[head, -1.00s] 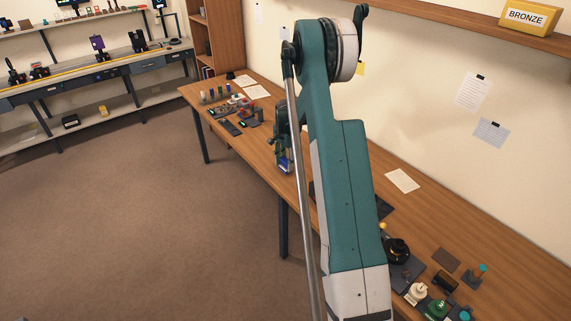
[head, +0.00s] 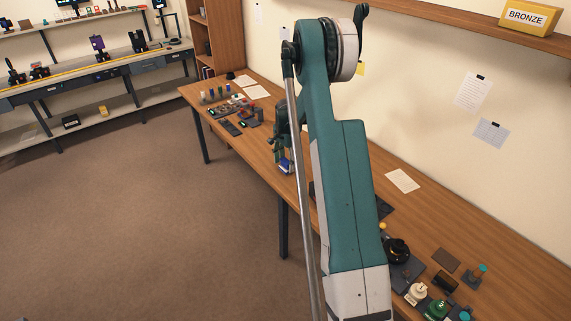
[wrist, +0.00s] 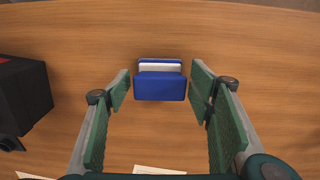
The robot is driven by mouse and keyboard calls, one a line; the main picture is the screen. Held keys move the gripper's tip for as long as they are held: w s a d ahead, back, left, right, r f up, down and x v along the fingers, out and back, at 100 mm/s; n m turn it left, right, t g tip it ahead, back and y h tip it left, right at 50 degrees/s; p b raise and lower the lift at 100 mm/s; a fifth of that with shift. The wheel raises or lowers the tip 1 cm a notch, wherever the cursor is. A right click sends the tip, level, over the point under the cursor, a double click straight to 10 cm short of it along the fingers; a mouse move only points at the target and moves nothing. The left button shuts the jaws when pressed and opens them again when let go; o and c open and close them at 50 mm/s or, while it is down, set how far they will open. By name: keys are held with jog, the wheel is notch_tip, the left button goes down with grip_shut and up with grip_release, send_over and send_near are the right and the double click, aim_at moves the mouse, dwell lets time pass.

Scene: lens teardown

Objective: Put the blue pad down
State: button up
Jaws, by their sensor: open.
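The blue pad (wrist: 160,87), a small blue block with a white layer along its far edge, rests on the wooden table. In the wrist view it lies between and beyond the spread fingertips of my gripper (wrist: 160,72), with bare wood showing on both sides. My gripper is open and empty. In the head view the blue pad (head: 285,167) shows small near the table's front edge, just below my gripper (head: 281,150). My arm hides part of the table there.
A dark box (wrist: 22,95) stands left of my gripper in the wrist view. Paper (wrist: 158,171) lies at the near side. Several small parts and dark trays (head: 232,127) sit on the table's far end. Wood around the pad is clear.

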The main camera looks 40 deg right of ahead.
aim_at(285, 161)
notch_tip(285, 161, up, 12)
dwell(0.6)
jog(key=shift+f, duration=0.1)
dwell(0.4)
jog(key=s+a+r+n+t, duration=0.2)
jog(key=s+a+r+n, duration=0.35)
jog(key=a+r, duration=0.7)
jog(key=s+a+r+n+t, duration=0.1)
jog(key=s+a+r+n, duration=0.2)
jog(key=s+a+r, duration=0.9)
jog(key=s+a+f+n+t, duration=0.1)
jog(key=s+a+n+t, duration=0.3)
jog(key=s+a+n, duration=0.5)
jog(key=shift+s+a+f, duration=0.3)
jog(key=shift+s+a, duration=4.7)
jog(key=shift+s, duration=1.85)
